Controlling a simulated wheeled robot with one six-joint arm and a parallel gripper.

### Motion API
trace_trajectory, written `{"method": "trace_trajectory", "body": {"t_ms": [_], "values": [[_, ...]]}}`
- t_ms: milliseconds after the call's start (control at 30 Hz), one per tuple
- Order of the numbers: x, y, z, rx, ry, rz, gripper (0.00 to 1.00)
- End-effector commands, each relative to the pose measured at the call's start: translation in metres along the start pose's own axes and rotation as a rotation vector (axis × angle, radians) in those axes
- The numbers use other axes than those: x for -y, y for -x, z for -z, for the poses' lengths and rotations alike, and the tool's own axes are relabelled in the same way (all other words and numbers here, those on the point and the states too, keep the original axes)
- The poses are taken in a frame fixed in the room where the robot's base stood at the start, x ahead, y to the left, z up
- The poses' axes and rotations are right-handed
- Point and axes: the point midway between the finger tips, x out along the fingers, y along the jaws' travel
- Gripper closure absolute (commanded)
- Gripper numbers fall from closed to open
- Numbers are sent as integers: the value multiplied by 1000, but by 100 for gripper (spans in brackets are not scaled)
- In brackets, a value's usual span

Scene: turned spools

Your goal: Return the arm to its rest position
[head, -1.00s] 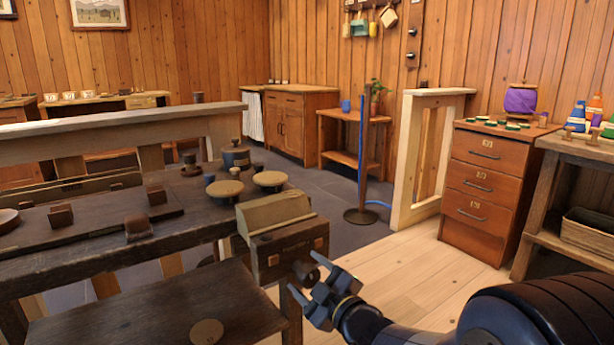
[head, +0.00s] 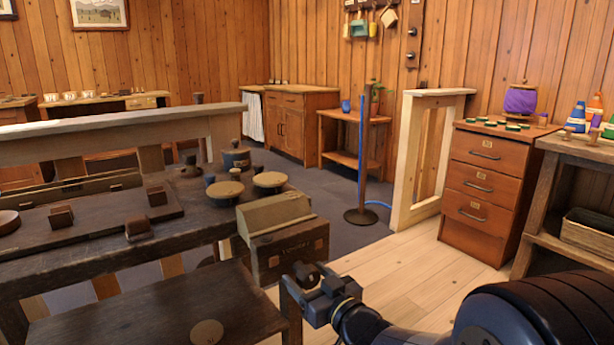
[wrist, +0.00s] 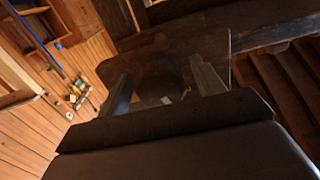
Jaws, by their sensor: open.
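My gripper (head: 303,286) is in the lower middle of the head view, at the front right corner of the dark workbench (head: 85,238). Its jaws are open. In the wrist view the two fingers stand apart (wrist: 163,88), with a dark rounded shape (wrist: 160,75) between or beyond them. My arm reaches in from the lower right.
A lower shelf (head: 150,305) lies beneath. A drawer cabinet (head: 490,190) and a side table (head: 575,150) stand at right. Light floor (head: 420,265) between is clear. A blue post (head: 361,160) stands behind.

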Motion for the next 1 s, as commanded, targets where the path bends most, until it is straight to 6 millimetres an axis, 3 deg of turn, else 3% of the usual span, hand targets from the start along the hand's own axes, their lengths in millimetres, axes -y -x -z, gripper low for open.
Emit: {"method": "trace_trajectory", "body": {"t_ms": [700,1000], "values": [[2,0,3,2,-667,-1,36],[2,0,2,2,-875,0,36]]}}
